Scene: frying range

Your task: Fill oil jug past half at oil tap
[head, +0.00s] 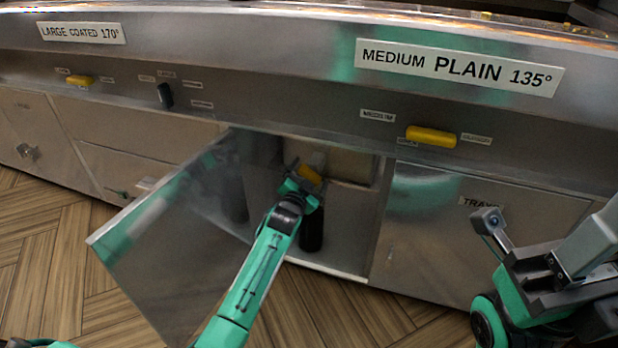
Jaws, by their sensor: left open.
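My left gripper (306,179) is open and reaches into an open cabinet under the fryer counter. A dark upright cylinder (312,232) stands below the gripper, partly hidden by my arm. No oil jug can be made out. My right gripper (489,222) is at the lower right, in front of the trays door, and its jaw opening cannot be made out.
The cabinet door (165,245) stands swung open to the left of my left arm. A closed trays door (465,235) is to the right. Yellow handles (432,136) and a dark knob (165,95) stick out from the front panel. The wooden floor (45,250) is clear at the left.

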